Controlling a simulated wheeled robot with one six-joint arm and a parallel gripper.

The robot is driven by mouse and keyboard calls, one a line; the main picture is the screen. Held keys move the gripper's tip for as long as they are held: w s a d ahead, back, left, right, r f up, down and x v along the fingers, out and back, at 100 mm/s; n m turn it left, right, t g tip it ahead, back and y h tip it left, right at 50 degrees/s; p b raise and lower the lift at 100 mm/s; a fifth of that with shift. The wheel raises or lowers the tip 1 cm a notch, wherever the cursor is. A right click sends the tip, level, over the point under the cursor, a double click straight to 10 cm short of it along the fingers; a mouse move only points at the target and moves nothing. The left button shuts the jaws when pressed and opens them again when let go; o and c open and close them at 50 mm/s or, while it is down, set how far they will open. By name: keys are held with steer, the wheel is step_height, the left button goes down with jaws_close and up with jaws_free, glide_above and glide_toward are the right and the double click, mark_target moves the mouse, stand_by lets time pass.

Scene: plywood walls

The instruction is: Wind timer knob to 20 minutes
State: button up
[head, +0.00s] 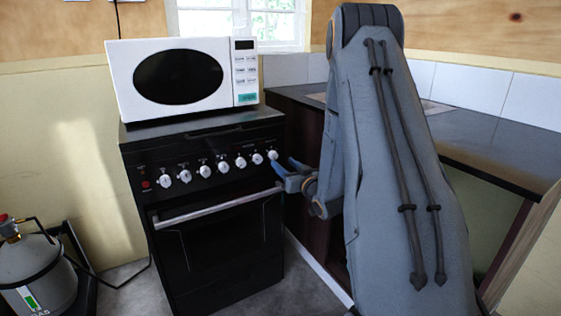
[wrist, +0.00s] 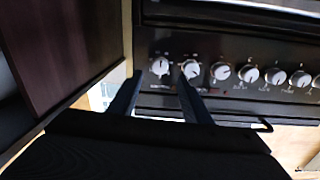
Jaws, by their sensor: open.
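A row of white knobs runs along the front panel of the black stove (head: 215,240). The knob at the right end of the row (head: 272,155) is nearest my gripper (head: 285,164). In the wrist view this end knob (wrist: 160,66) appears between the two fingertips of my gripper (wrist: 160,78), with the second knob (wrist: 191,69) just beside the right finger. The fingers are apart and empty; whether they touch the knob I cannot tell. The markings are too small to read, so which knob is the timer is unclear.
A white microwave (head: 180,75) stands on the stove. The oven handle (head: 215,207) runs below the knobs. A dark counter (head: 500,150) and its cabinet are close on the right. A gas cylinder (head: 35,270) stands at left.

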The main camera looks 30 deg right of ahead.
mark_target(275, 157)
steer(key=shift+s, duration=0.5)
steer(key=b, duration=0.2)
steer(key=n+b, duration=0.1)
steer(key=b, duration=0.2)
steer(key=shift+d+f+b, duration=0.2)
steer(key=shift+f+b, duration=0.15)
steer(key=shift+f, duration=0.05)
steer(key=shift+y+b, duration=0.3)
steer(key=shift+b, duration=0.1)
steer(key=w, duration=0.7)
steer(key=shift+w+a+r+b, duration=0.15)
steer(key=shift+w+b, duration=0.1)
steer(key=shift+b, duration=0.15)
